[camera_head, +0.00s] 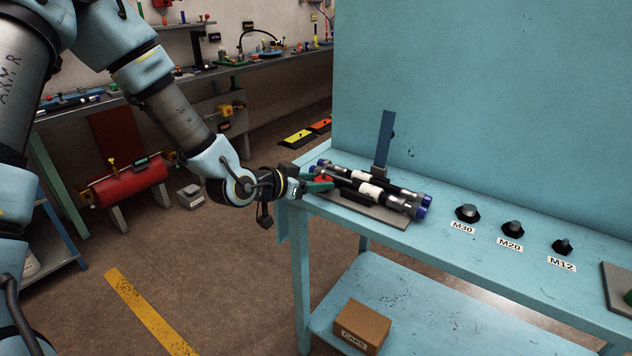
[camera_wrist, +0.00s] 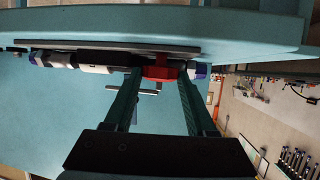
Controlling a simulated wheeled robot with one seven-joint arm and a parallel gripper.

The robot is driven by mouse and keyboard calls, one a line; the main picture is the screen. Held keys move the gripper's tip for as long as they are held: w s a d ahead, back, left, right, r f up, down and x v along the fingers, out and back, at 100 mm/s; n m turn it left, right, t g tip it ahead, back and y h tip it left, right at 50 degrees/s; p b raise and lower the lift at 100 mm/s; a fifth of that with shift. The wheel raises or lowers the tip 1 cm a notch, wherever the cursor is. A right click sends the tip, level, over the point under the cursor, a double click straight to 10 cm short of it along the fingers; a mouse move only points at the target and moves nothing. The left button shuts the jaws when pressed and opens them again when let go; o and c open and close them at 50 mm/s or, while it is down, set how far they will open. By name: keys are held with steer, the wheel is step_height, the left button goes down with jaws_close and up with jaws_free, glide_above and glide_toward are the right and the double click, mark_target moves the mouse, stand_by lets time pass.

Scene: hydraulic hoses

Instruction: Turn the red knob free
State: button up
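The red knob (camera_head: 323,180) is at the left end of the hose assembly, by the left edge of the light-blue bench. In the wrist view the red knob (camera_wrist: 160,70) lies between my two fingertips and fills the gap between them. My gripper (camera_head: 320,181) reaches in from the left, with its teal fingers on either side of the knob. It also shows in the wrist view (camera_wrist: 160,76) and appears shut on the knob. The black-and-white hoses (camera_head: 370,187) with blue ends lie side by side on a grey plate (camera_head: 385,216).
A blue upright post (camera_head: 385,140) stands behind the hoses. Fittings labelled M30 (camera_head: 467,212), M20 (camera_head: 513,228) and M12 (camera_head: 563,246) stand to the right. A tall blue panel (camera_head: 480,90) closes the bench's back. A caps box (camera_head: 362,325) sits on the lower shelf.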

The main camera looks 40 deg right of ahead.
jaws_close()
stand_by(0.3)
